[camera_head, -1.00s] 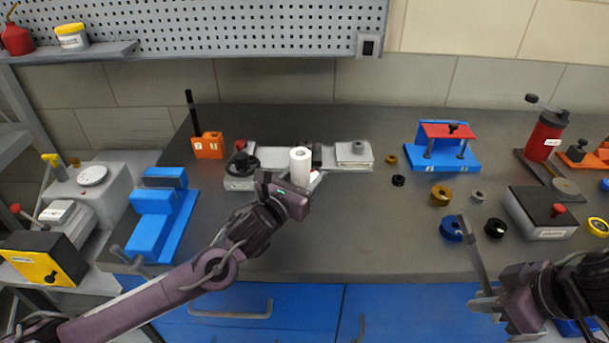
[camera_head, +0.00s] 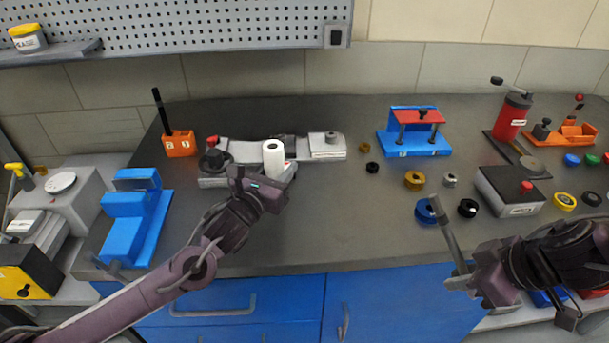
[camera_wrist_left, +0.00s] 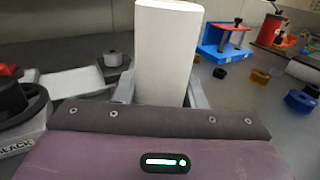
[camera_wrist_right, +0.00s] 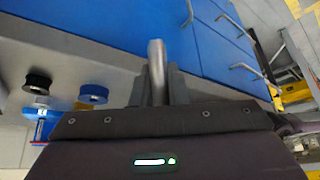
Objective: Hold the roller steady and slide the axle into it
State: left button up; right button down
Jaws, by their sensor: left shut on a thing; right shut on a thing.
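The white roller (camera_head: 273,158) stands upright at the back middle of the bench, its dark hole facing up. My left gripper (camera_head: 262,185) is shut on it. In the left wrist view the roller (camera_wrist_left: 167,50) rises between the two fingers. My right gripper (camera_head: 466,283) is shut on a grey metal axle (camera_head: 449,235), at the bench's front edge on the right. The axle is tilted, its upper end leaning left, well apart from the roller. In the right wrist view the axle (camera_wrist_right: 157,70) sticks out between the fingers.
A blue vise (camera_head: 138,220) stands left, a blue-and-red press (camera_head: 413,132) back right. Several collars, including a blue one (camera_head: 425,211), lie near the axle. The middle bench is clear.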

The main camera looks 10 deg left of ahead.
jog(key=w+a+r+n+y, duration=0.25)
jog(key=w+a+r, duration=0.25)
jog(key=w+a, duration=0.45)
notch_tip(320, 180, up, 15)
jog(key=n+g+y, duration=0.4)
jog(key=n+y, duration=0.1)
jog(key=y, duration=0.2)
send_over(273, 150)
jog(key=w+a, duration=0.1)
jog(key=w, duration=0.1)
jog(key=shift+s+a+f, duration=0.15)
jog(key=shift+s, duration=0.05)
jog(key=shift+f, duration=2.1)
jog(key=shift+f, duration=1.7)
